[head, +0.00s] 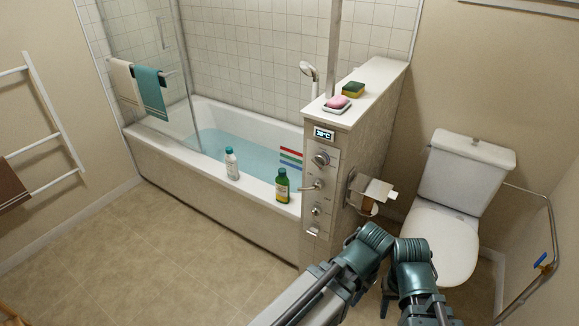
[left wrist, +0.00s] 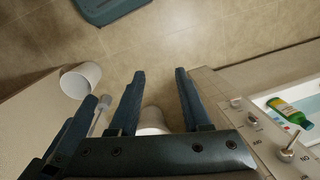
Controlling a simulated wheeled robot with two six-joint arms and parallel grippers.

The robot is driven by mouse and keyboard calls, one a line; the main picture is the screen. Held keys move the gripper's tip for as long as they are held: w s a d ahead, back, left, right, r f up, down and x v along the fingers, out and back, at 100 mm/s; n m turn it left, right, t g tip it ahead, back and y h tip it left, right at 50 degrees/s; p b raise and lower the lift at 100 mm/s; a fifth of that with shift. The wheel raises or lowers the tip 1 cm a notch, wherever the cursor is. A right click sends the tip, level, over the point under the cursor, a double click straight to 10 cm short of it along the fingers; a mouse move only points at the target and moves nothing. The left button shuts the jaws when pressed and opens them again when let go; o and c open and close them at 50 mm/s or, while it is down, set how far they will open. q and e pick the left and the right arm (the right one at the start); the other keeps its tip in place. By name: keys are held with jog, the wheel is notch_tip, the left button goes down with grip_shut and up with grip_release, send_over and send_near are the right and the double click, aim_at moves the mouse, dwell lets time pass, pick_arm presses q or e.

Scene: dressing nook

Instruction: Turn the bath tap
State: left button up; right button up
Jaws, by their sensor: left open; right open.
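The half-wall's end panel (head: 310,224) carries the controls. They are an upper round knob (head: 320,159), a lever tap (head: 314,186) pointing left, a lower knob (head: 316,210) and a small fitting below. The lever also shows at the right of the left wrist view (left wrist: 289,152). My left gripper (left wrist: 160,74) is open and empty, its two dark fingers over the floor, left of the panel and apart from it. My right gripper (head: 386,292) shows only partly between dark green arm joints at the bottom of the head view, right of the panel and touching no control.
A bath (head: 160,155) with water stands left of the panel, with a white bottle (head: 232,164) and green bottle (head: 282,186) on its rim. A paper holder (head: 372,189) juts out right of the panel, near the toilet (head: 440,237). Open floor (head: 150,250) lies left.

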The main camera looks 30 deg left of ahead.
pick_arm(q)
jog(key=w+a+f+n+t+y+b, duration=0.2)
jog(key=w+a+f+y+b, duration=0.1)
jog(key=w+a+f+b, duration=0.4)
jog(key=n+t+y+b, duration=0.2)
jog(key=t+y+b, duration=0.75)
jog(key=b, duration=1.35)
send_near(301, 189)
jog(key=shift+g+y, duration=0.35)
jog(key=shift+y, duration=0.1)
jog(key=x, duration=1)
jog(key=shift+w+d+f, duration=0.1)
jog(key=shift+w+f, duration=0.25)
jog(key=shift+w, duration=0.2)
grip_shut()
